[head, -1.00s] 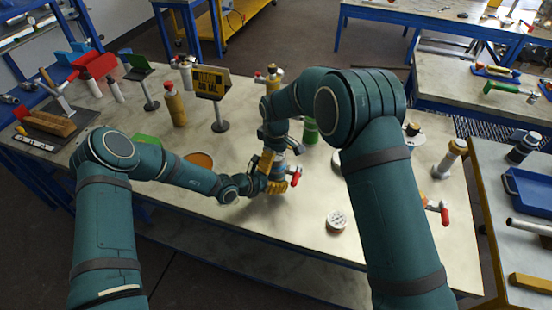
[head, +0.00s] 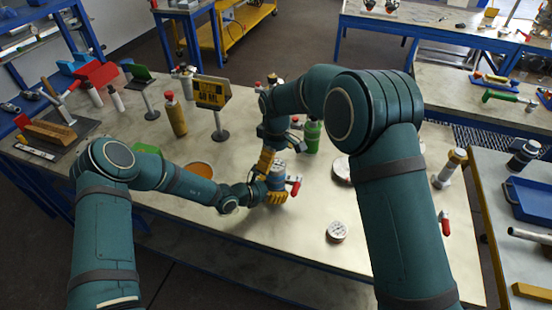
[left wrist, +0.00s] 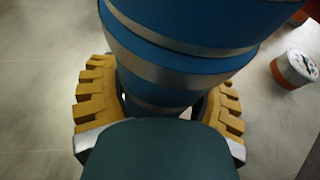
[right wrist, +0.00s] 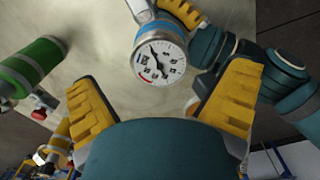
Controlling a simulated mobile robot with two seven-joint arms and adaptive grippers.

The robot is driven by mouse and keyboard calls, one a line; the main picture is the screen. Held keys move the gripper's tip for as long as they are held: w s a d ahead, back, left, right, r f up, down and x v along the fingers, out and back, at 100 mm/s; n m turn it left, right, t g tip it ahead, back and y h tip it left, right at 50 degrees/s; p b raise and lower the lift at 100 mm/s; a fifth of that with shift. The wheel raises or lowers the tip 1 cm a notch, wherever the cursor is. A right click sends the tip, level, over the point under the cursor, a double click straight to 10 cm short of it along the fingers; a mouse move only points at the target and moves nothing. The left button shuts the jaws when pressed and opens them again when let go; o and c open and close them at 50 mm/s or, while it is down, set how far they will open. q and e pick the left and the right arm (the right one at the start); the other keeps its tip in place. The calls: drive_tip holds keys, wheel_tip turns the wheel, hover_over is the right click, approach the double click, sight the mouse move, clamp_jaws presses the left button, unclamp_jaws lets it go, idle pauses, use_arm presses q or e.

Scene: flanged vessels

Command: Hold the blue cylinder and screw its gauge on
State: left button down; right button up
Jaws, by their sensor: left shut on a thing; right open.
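The blue cylinder (head: 275,182) stands near the table's middle, with a red-handled part (head: 295,187) beside it. My left gripper (head: 267,195) is shut around its side; the left wrist view shows the blue cylinder (left wrist: 180,60) with grey bands between the yellow fingers (left wrist: 160,105). A round gauge (right wrist: 160,60) with a white dial sits at the cylinder's top in the right wrist view; whether it is threaded on cannot be told. My right gripper (head: 270,160) is open just above, its fingers (right wrist: 155,85) on either side of the gauge and apart from it.
Another dial with an orange base (head: 337,231) lies on the table to the right. A green cylinder (head: 312,136) stands behind, and a yellow one (head: 176,115) further left near a sign (head: 212,92). An orange dish (head: 198,170) lies left. The front right tabletop is mostly clear.

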wheel_tip(320, 180, up, 12)
idle(0.5)
use_arm(q)
unclamp_jaws()
drive_tip(key=v, duration=1.2)
